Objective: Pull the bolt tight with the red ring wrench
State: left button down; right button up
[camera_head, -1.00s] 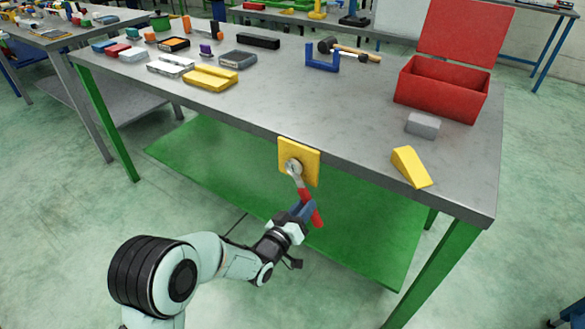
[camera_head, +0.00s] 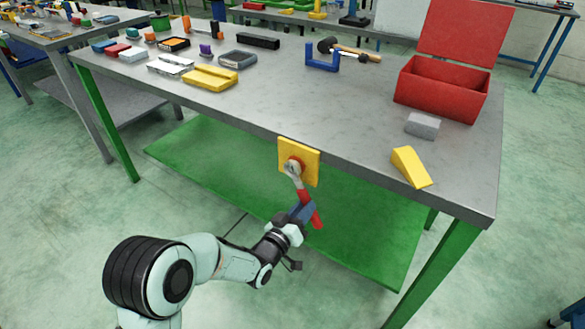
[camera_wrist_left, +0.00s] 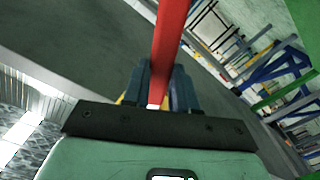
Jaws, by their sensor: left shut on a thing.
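The red ring wrench (camera_head: 304,196) has a grey metal head and a red handle. It slants down and slightly right from the yellow plate (camera_head: 312,165) on the bench's front edge. Its ring lies in front of the bolt area, where a reddish-brown round part (camera_head: 297,161) shows around the ring's upper edge. I cannot tell whether the ring is around the bolt or just in front of it. My left gripper (camera_head: 302,210) is shut on the red handle, which also shows between the fingers in the left wrist view (camera_wrist_left: 173,50). My right gripper is out of view.
The grey bench top (camera_head: 330,115) stands just above the plate. A yellow wedge (camera_head: 410,167), a grey block (camera_head: 423,125) and an open red box (camera_head: 440,92) are at its right. A green lower shelf (camera_head: 360,240) lies behind the wrench.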

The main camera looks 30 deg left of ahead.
pick_arm(q)
jog(key=s, duration=0.5)
jog(key=shift+s+a+r, duration=0.1)
jog(key=shift+s+a, duration=0.1)
jog(key=shift+s, duration=0.05)
dwell(0.3)
jog(key=shift+s, duration=0.1)
dwell(0.5)
